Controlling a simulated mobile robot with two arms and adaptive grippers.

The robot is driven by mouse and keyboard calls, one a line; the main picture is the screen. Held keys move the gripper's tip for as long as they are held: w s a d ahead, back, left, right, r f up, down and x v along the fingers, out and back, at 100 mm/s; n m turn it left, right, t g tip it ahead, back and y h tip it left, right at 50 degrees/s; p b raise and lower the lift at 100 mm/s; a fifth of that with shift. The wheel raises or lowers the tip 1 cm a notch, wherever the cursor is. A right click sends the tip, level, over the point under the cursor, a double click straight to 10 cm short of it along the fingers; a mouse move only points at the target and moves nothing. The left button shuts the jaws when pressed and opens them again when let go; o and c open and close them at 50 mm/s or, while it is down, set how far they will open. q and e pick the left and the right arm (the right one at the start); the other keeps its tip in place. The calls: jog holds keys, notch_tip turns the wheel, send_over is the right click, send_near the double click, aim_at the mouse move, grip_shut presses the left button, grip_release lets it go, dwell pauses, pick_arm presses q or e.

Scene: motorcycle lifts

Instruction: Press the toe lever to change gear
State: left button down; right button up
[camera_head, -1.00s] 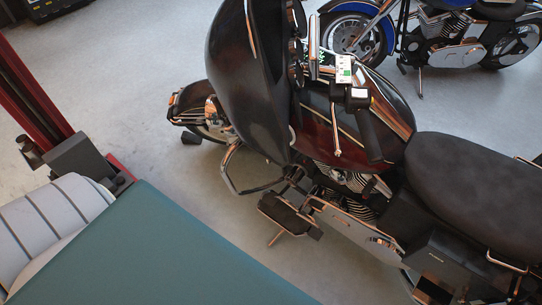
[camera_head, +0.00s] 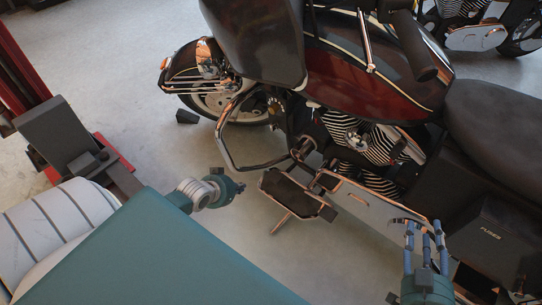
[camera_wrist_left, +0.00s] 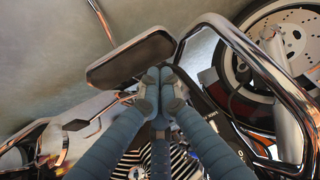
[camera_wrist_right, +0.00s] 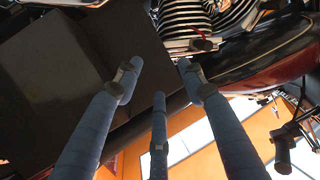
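The dark motorcycle's black footboard (camera_head: 290,192) is low on its near side. A small dark peg (camera_head: 303,149) above its front end looks like the toe lever, but I cannot be sure. My left arm's teal wrist is left of the footboard in the head view; its fingers cannot be made out there. In the left wrist view my left gripper (camera_wrist_left: 160,82) has its fingertips together, in front of the footboard's edge (camera_wrist_left: 130,60); contact is unclear. My right gripper (camera_head: 425,228) has its fingers apart and empty, beside the bike's side box. Its spread fingers also show in the right wrist view (camera_wrist_right: 158,70).
A chrome engine guard (camera_head: 222,140) loops out ahead of the footboard. A chrome side cover (camera_head: 365,205) and black box (camera_head: 490,240) lie behind it. A red lift post (camera_head: 30,80) stands at left. A second motorcycle (camera_head: 475,38) is at the back right. Floor between is clear.

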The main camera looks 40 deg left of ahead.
pick_arm(q)
jog(key=w+d+r+m+t+h+b, duration=0.1)
jog(key=w+d+r+t+b, duration=0.1)
jog(key=w+r+b, duration=0.3)
notch_tip(320, 180, up, 2)
jog(key=shift+w+d+h, duration=0.3)
jog(key=shift+w+d, duration=0.05)
jog(key=shift+d, duration=0.25)
pick_arm(e)
jog(key=s+r+t, duration=0.1)
jog(key=r+t, duration=0.1)
jog(key=r, duration=0.6)
jog(key=s+r+t+y, duration=0.1)
jog(key=s+r+t, duration=0.1)
jog(key=r, duration=0.6)
jog(key=shift+s+d+r+t, duration=0.15)
jog(key=shift+s+r+t, duration=0.15)
jog(key=shift+t, duration=0.1)
